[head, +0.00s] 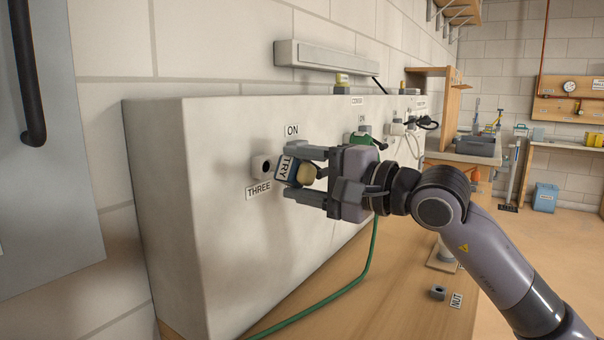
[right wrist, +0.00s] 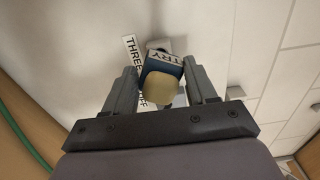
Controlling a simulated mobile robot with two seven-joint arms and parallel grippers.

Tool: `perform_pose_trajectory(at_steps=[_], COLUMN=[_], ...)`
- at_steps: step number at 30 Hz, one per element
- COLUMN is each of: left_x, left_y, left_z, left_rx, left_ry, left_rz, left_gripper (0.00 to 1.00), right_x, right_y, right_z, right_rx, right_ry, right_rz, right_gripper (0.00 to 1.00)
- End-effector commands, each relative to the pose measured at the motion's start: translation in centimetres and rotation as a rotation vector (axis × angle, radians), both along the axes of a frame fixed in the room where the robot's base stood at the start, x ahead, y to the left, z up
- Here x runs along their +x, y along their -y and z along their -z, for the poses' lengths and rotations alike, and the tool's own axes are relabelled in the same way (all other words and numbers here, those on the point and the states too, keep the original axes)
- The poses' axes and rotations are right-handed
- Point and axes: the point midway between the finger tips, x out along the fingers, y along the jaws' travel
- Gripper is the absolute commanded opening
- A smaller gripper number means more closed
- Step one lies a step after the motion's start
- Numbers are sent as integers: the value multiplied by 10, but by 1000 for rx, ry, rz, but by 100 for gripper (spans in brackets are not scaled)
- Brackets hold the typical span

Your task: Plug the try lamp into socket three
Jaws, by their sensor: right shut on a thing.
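The try lamp (head: 286,169) is a small dark block with a TRY label and a pale, cream bulb (head: 306,174). My right gripper (head: 300,174) is shut on it, and the lamp also shows between the fingers in the right wrist view (right wrist: 158,80). Socket three (head: 263,167) is a grey socket on the pale panel, above its THREE label (head: 258,190). The lamp is just right of the socket in the head view. In the right wrist view the lamp largely hides the socket. I cannot tell whether they touch. My left gripper is not in view.
The pale panel box (head: 160,220) stands against the wall on a wooden bench (head: 400,300). A green cable (head: 362,270) hangs behind my gripper. A nut (head: 438,292) lies beside a NUT label (head: 456,300).

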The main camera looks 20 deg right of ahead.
Motion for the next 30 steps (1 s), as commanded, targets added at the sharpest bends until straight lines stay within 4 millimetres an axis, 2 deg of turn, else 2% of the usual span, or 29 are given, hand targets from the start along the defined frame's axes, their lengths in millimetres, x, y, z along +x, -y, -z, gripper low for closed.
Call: perform_pose_trajectory(at_steps=[30], left_x=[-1], left_y=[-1], left_z=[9], left_rx=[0], left_ry=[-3], left_rz=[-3], left_gripper=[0], right_x=[0], right_y=[0], right_z=[1], right_rx=[3], right_ry=[-1], right_rz=[-1], right_gripper=[20])
